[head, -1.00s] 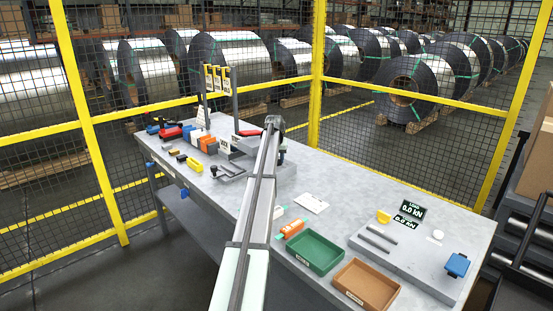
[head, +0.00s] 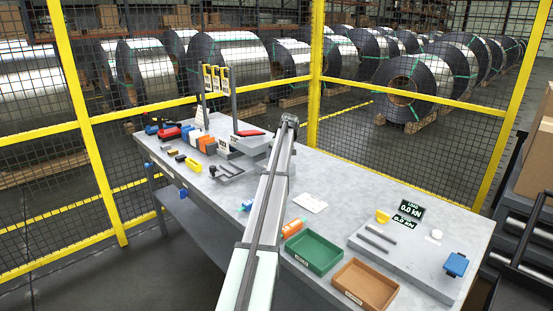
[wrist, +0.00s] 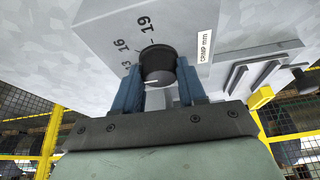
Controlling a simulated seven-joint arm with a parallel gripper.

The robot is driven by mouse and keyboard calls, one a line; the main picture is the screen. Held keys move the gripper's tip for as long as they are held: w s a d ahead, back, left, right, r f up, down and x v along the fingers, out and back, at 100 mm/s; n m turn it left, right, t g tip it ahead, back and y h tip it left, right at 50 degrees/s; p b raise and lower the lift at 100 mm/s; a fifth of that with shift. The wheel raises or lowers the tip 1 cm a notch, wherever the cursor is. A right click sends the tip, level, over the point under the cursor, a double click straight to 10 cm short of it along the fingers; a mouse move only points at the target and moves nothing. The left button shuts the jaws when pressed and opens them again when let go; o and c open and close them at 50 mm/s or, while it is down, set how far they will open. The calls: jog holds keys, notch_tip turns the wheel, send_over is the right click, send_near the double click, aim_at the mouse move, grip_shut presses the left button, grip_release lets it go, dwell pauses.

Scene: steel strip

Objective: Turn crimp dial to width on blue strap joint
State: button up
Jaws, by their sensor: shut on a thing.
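The black crimp dial (wrist: 158,62) stands out from a grey block in the wrist view. The numbers 19, 16 and a partly hidden 13 are printed around its left and top side, and a "CRIMP mm" label (wrist: 205,47) is to its right. A short white mark on the knob points left, below the 13. My gripper (wrist: 160,84) is shut on the dial, one blue finger on each side. In the head view my arm hides the gripper and dial. A small blue piece (head: 247,205) lies on the bench left of my arm; whether it is the strap joint is unclear.
An orange piece (head: 294,228), a green tray (head: 314,267) and a brown tray (head: 366,303) are right of my arm. A grey plate with a load display (head: 411,209) is farther right. A red handle (head: 249,133) and tools are at the far left. Yellow-framed mesh stands behind.

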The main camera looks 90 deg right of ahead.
jog(key=shift+n+t, duration=0.3)
jog(key=shift+n, duration=0.2)
jog(key=o, duration=1.1)
jog(key=shift+c, duration=0.2)
jog(key=v, duration=1.4)
jog(key=shift+d, duration=0.15)
jog(key=shift+w, duration=0.1)
